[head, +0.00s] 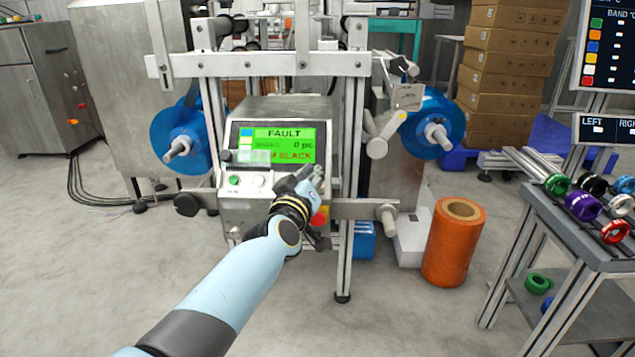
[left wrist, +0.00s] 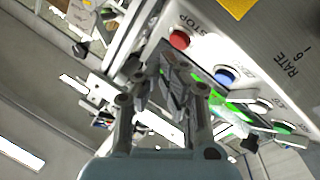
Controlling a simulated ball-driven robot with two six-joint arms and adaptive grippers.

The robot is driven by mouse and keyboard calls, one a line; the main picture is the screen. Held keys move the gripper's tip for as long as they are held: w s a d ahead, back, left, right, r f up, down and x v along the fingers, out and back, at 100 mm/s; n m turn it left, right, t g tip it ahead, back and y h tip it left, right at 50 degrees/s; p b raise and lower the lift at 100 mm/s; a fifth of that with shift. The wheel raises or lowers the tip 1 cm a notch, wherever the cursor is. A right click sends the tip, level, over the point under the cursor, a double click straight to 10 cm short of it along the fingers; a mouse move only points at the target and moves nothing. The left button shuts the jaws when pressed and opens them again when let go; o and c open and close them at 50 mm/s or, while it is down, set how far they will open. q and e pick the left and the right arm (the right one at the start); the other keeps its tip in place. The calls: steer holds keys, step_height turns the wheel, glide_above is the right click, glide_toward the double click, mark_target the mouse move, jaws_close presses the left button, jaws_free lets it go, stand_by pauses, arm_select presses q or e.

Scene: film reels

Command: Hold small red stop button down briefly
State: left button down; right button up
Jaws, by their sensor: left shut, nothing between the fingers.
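The small red stop button (left wrist: 179,39) shows in the left wrist view, beside the word STOP on the grey control panel (left wrist: 258,37). In the head view my left arm and gripper appear to hide it. My left gripper (head: 314,174) is shut and empty in front of the panel's right side. In the left wrist view its fingertips (left wrist: 164,68) lie close to the red button in the picture. I cannot tell whether they touch it. My right gripper is not in view.
A blue button (left wrist: 227,75) and a green button (left wrist: 283,127) share the panel. A larger red knob (head: 320,217) sits below my gripper. The screen (head: 270,145) reads FAULT. Blue reels (head: 165,135) flank the machine. An orange roll (head: 455,245) and a spool cart (head: 575,235) stand right.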

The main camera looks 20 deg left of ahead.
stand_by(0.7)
arm_select(q)
steer(key=shift+w+a+f, duration=0.1)
steer(key=shift+w+f, duration=0.2)
steer(key=shift+w+a+f+b, duration=0.1)
steer(key=shift+w+f+b, duration=0.2)
steer(key=shift+b, duration=0.25)
stand_by(0.4)
stand_by(1.3)
steer(key=shift+s+d+r+p, duration=0.2)
steer(key=shift+s+r+p, duration=0.4)
steer(key=shift+r+p, duration=0.1)
steer(key=shift+f, duration=0.1)
steer(key=s+r+p, duration=0.1)
steer(key=p, duration=0.1)
steer(key=s+d+r+p, duration=0.1)
steer(key=s+r, duration=0.1)
steer(key=shift+s+r+p, duration=0.2)
steer(key=shift+r+p, duration=0.1)
steer(key=shift+p, duration=0.1)
